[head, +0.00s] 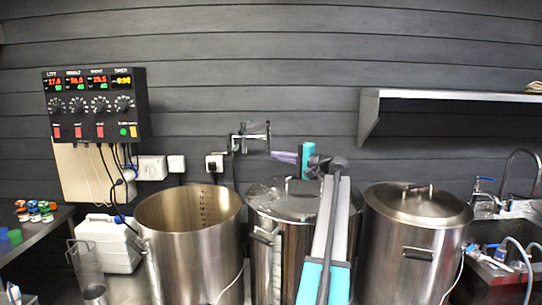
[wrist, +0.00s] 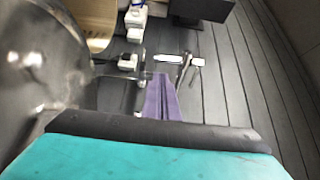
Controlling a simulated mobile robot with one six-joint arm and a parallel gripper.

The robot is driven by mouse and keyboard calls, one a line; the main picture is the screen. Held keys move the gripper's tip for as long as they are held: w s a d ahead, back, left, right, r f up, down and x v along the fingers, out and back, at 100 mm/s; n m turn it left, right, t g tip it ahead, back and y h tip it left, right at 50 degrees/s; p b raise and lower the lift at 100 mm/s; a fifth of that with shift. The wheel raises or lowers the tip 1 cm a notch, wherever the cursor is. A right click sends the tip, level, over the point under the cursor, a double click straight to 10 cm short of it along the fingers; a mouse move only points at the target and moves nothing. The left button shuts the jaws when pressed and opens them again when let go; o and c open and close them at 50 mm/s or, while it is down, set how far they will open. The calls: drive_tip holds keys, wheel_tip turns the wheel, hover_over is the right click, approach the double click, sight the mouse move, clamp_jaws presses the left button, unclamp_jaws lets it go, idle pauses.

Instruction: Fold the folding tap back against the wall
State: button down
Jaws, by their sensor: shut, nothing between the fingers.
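The folding tap (head: 250,137) is a small metal fitting on the dark plank wall, above the gap between the open pot and the middle lidded pot. It also shows in the wrist view as thin metal parts (wrist: 185,68) past my fingertips. I cannot tell how far its arm stands out from the wall. My gripper (head: 273,154) has purple fingers and points left, its tips just below and right of the tap's right end. In the wrist view my gripper (wrist: 161,76) is shut and empty. I cannot tell whether it touches the tap.
Below stand an open steel pot (head: 190,215), a middle pot with a shiny lid (head: 295,198) and a right lidded pot (head: 420,203). A control box (head: 97,104) and wall sockets (head: 215,163) are left of the tap. A metal shelf (head: 450,96) juts out at right.

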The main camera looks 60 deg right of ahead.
drive_tip(key=p, duration=0.4)
approach(246, 149)
drive_tip(key=w, duration=0.4)
drive_tip(key=shift+w+d, duration=0.15)
drive_tip(key=shift+w, duration=0.15)
drive_tip(key=shift+w+f+p, duration=0.1)
drive_tip(key=shift+w+p, duration=0.35)
drive_tip(key=shift+w, duration=0.35)
drive_tip(key=shift+w, duration=0.15)
